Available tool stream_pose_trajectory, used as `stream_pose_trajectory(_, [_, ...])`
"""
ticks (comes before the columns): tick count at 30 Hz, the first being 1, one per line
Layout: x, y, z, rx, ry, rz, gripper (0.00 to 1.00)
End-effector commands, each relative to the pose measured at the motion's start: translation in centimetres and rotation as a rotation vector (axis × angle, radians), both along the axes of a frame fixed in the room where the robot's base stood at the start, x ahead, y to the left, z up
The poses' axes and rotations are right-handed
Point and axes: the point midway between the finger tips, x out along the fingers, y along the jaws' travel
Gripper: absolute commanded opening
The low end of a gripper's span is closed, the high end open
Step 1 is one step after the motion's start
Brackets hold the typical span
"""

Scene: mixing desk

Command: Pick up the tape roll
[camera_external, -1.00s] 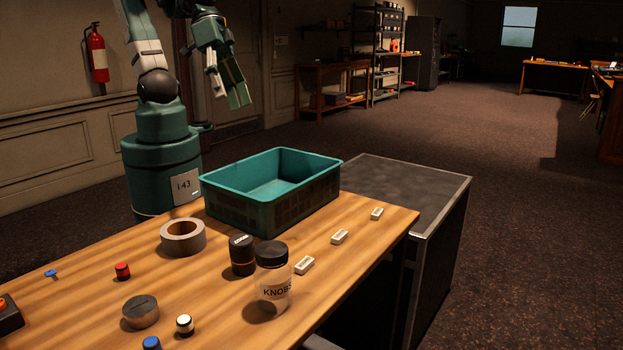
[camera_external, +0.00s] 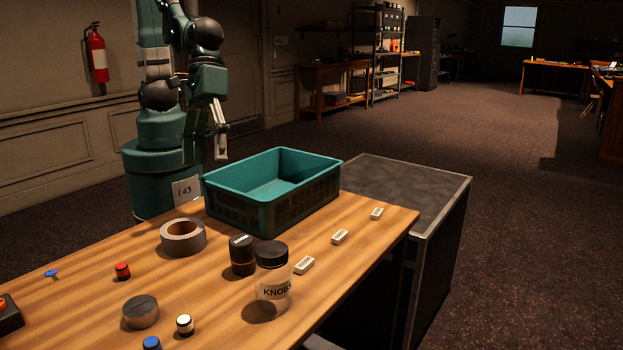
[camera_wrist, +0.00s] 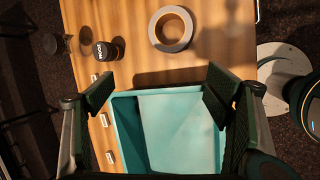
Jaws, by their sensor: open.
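The tape roll (camera_external: 183,237) is a grey-brown ring lying flat on the wooden desk, in front of the teal crate. It also shows in the wrist view (camera_wrist: 171,29), at the top, beyond the fingertips, with its open centre visible. My gripper (camera_external: 205,158) is above the far side of the desk, behind and above the tape roll and to the left of the crate. In the wrist view my gripper (camera_wrist: 158,92) is open and empty, its two fingers wide apart, with the crate between and below them.
The teal crate (camera_external: 271,205) stands at the desk's far edge. A dark cylinder (camera_external: 242,255) and a clear jar (camera_external: 273,285) stand right of the tape roll. Several small white blocks, such as one (camera_external: 340,236), line the right edge. A red knob (camera_external: 122,271) lies left.

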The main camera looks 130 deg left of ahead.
Motion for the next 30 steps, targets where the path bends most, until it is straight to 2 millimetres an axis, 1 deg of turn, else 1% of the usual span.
stream_pose_trajectory(1, [0.2,-0.8,-0.8,-0.016,0.023,0.028,0.79])
stream_pose_trajectory(9, [0.3,-4.4,-4.7,-0.097,0.166,0.219,0.79])
stream_pose_trajectory(15, [0.1,-6.5,-7.1,-0.137,0.257,0.338,0.79])
stream_pose_trajectory(21, [-0.1,-7.5,-8.3,-0.152,0.303,0.399,0.79])
stream_pose_trajectory(30, [-0.1,-7.6,-8.4,-0.155,0.31,0.408,0.79])
